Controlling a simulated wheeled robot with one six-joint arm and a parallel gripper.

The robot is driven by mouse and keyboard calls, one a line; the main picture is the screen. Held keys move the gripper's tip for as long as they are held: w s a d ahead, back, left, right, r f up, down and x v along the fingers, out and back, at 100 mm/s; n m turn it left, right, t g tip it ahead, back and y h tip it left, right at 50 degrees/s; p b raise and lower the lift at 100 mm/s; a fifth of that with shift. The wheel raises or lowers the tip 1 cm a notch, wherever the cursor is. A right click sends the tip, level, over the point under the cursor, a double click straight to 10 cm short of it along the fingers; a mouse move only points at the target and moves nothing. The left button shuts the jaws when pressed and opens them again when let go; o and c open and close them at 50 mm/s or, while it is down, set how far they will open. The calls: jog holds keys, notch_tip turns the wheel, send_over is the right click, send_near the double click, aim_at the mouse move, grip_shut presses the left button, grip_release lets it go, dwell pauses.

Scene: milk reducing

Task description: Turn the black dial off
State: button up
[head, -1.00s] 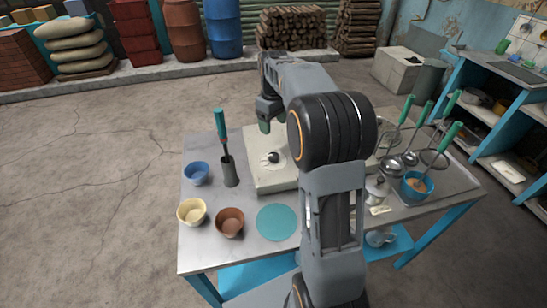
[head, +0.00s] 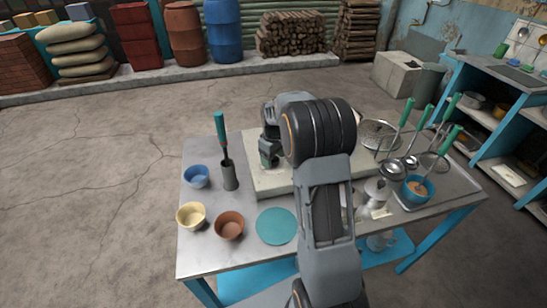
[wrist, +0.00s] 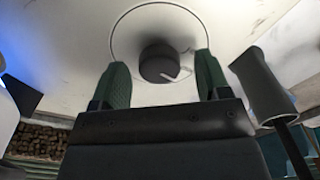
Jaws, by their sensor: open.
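The black dial (wrist: 158,64) is a round knob on the pale front face of the cream stove (wrist: 225,18), with a thin ring drawn around it and a white mark beside it. My gripper (wrist: 162,72) is open, with one green-padded fingertip on each side of the dial and gaps between. I cannot tell whether the fingertips reach past its front. In the head view my gripper (head: 268,158) is low at the stove's front left (head: 262,184), and it hides the dial there.
A grey holder (head: 230,176) with a teal-handled tool stands just left of the stove; it is close to my right fingertip in the wrist view (wrist: 262,85). Blue, cream and brown bowls and a teal disc (head: 277,226) lie in front. Ladles and a moka pot are at right.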

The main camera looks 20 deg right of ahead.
jog(key=shift+f, duration=0.1)
jog(key=shift+c, duration=0.2)
jog(key=c, duration=0.9)
jog(key=shift+m, duration=0.4)
jog(key=m, duration=0.7)
jog(key=shift+m, duration=0.3)
jog(key=m, duration=0.3)
jog(key=shift+m+p, duration=0.3)
jog(key=shift+p, duration=0.05)
jog(key=shift+m, duration=1.9)
